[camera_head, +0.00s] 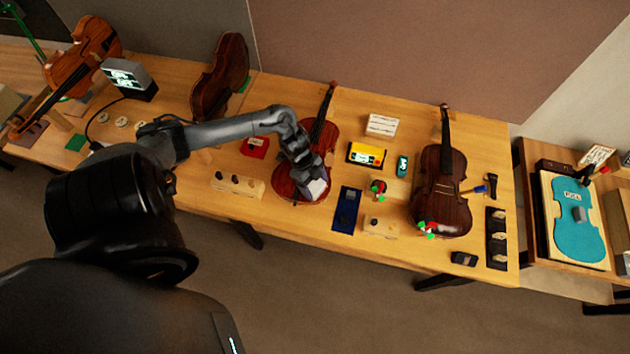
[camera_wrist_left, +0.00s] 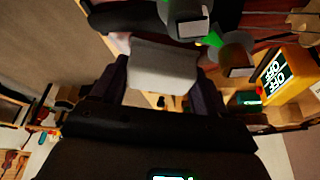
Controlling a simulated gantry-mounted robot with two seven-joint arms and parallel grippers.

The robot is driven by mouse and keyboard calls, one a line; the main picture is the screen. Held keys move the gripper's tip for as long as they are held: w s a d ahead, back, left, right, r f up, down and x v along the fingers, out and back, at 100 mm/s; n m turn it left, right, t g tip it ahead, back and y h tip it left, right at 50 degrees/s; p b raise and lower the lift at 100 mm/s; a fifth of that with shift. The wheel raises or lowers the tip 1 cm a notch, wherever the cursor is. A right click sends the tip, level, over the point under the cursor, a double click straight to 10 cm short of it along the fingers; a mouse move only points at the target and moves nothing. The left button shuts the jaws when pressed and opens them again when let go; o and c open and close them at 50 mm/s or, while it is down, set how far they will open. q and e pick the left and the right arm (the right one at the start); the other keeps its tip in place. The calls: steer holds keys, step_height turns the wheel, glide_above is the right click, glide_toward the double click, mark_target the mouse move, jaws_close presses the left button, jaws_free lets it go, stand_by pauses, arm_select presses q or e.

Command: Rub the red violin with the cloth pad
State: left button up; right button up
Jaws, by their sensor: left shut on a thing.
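The red violin (camera_head: 286,189) lies on the workbench near its middle, neck pointing away. My left gripper (camera_head: 311,175) reaches in from the left and hides part of the violin's body. It is shut on the pale cloth pad (camera_head: 317,189), which is over the lower part of the violin's body. I cannot tell whether the pad touches the wood. In the left wrist view the light grey pad (camera_wrist_left: 160,70) sits between the two dark fingers. My right gripper is not in view.
A yellow box (camera_head: 367,154) and a dark blue mat (camera_head: 347,209) lie right of the red violin. A darker brown violin (camera_head: 441,190) lies farther right. A wooden block with knobs (camera_head: 237,184) and a red box (camera_head: 255,147) are to the left.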

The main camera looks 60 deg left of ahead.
arm_select(q)
steer(key=r, duration=0.1)
steer(key=r+p, duration=0.1)
steer(key=r, duration=0.1)
steer(key=r+p, duration=0.1)
steer(key=shift+w+a+r, duration=0.15)
steer(key=shift+w+a, duration=0.1)
steer(key=shift+s+d+r+p, duration=0.1)
steer(key=shift+r+p, duration=0.55)
steer(key=shift+p, duration=0.2)
step_height(320, 180, up, 3)
steer(key=p, duration=0.2)
steer(key=shift+f+p, duration=0.15)
steer(key=shift+p, duration=0.2)
